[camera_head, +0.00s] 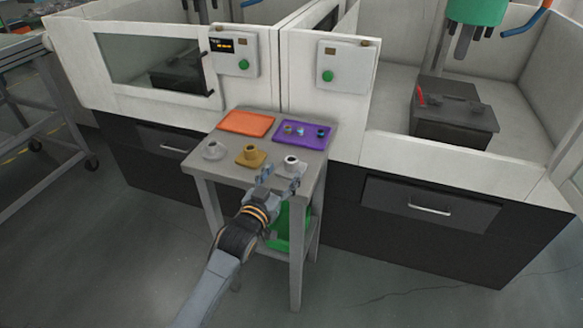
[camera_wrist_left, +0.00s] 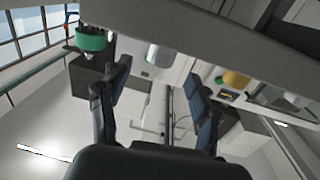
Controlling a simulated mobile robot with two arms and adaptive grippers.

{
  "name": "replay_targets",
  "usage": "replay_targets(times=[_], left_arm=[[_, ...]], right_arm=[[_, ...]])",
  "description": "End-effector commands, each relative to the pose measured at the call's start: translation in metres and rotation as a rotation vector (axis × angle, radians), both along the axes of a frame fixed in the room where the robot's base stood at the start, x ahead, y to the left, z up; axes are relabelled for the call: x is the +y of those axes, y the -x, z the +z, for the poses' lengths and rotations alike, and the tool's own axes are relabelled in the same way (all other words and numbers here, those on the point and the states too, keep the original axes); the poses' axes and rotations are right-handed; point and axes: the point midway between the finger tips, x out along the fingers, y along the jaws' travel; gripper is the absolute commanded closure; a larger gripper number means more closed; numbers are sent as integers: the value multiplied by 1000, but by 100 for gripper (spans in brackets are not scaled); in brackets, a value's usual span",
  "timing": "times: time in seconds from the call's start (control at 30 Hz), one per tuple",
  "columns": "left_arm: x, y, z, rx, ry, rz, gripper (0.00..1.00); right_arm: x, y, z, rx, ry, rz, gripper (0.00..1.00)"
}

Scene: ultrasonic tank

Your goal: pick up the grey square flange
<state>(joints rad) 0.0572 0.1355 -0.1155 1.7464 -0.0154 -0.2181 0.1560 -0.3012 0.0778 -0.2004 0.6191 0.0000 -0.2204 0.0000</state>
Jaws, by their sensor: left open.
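Three flange-like parts with upright collars stand in a row on the small grey table (camera_head: 316,160). The right one, light grey with a dark bore (camera_head: 291,162), is partly hidden by my gripper, so its base shape is unclear. A yellow one (camera_head: 250,156) is in the middle and a light grey one with a rounder base (camera_head: 213,150) is at left. My left gripper (camera_head: 281,178) is open and empty at the table's front edge, just in front of the right part. In the left wrist view, a grey collar (camera_wrist_left: 160,56) shows beyond and between the open fingers (camera_wrist_left: 157,82).
An orange tray (camera_head: 246,123) and a purple tray (camera_head: 301,134) holding small parts lie at the table's back. Machine enclosures with control panels (camera_head: 346,65) stand behind. A green container (camera_head: 292,226) is under the table.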

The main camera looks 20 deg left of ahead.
Motion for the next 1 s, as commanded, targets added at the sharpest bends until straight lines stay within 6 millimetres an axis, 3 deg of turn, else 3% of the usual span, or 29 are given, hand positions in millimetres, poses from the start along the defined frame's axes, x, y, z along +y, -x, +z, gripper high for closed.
replay_targets(times=[0.3,0.67,0.9,0.97,1.0], left_arm=[[-3,-42,1,-1,0,0,37],[-4,-49,0,-1,0,0,39],[-4,-49,0,0,0,0,88],[-4,-49,0,0,0,0,100],[-4,-49,1,-3,0,0,100]], right_arm=[[-5,-1,4,-2,6,-2,60],[-4,-2,4,-3,4,0,60],[-3,-2,4,-3,4,2,60],[-3,-2,4,-3,4,2,60],[-3,-2,4,-3,3,2,60]])
